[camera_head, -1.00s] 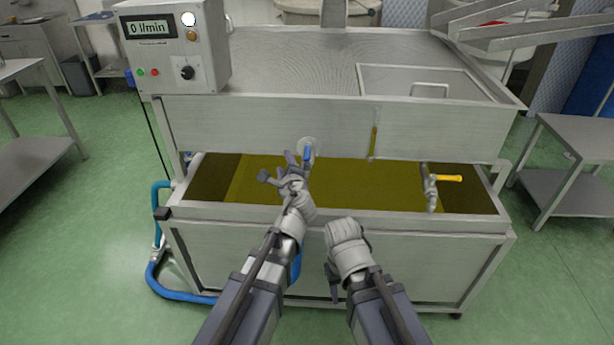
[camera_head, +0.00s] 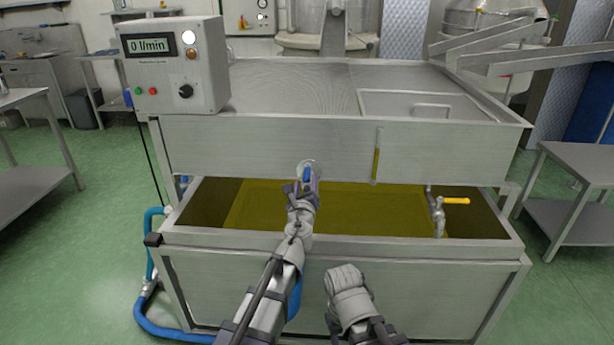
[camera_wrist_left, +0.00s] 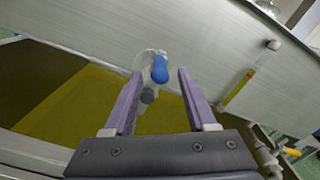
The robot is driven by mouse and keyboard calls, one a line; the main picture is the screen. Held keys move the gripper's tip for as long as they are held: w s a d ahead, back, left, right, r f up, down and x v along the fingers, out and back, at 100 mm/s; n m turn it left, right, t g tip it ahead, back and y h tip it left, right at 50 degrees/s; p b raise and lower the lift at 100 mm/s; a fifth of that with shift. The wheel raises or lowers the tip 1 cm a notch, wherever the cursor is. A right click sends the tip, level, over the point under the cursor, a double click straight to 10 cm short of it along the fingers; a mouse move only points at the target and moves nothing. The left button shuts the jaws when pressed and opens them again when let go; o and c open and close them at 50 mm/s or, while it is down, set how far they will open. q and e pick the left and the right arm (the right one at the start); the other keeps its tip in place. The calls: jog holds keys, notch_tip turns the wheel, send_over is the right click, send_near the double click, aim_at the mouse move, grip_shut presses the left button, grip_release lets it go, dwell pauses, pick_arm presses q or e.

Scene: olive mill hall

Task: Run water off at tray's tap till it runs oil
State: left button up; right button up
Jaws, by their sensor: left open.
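The steel tray (camera_head: 270,140) has a tap with a blue handle (camera_head: 307,174) low on its front wall. My left gripper (camera_head: 302,188) is at this tap, open. In the left wrist view, the blue handle (camera_wrist_left: 160,69) and the grey spout (camera_wrist_left: 147,96) show between the two open fingers (camera_wrist_left: 160,75), with no clear contact. I see no stream from the spout. A gauge tube (camera_head: 376,165) on the wall holds a yellow column. My right gripper (camera_head: 336,322) hangs low in front of the trough, its fingers mostly hidden.
Below the tray is a trough (camera_head: 400,250) with olive-yellow liquid, darker at both ends. A yellow-handled valve (camera_head: 455,201) stands at its right. The control box (camera_head: 175,70) reads 0 l/min. A blue hose (camera_head: 150,290) runs at left; a side table (camera_head: 580,165) stands at right.

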aim_at(307, 173)
pick_arm(q)
jog(key=w, duration=0.5)
grip_shut()
dwell(0.3)
dwell(0.9)
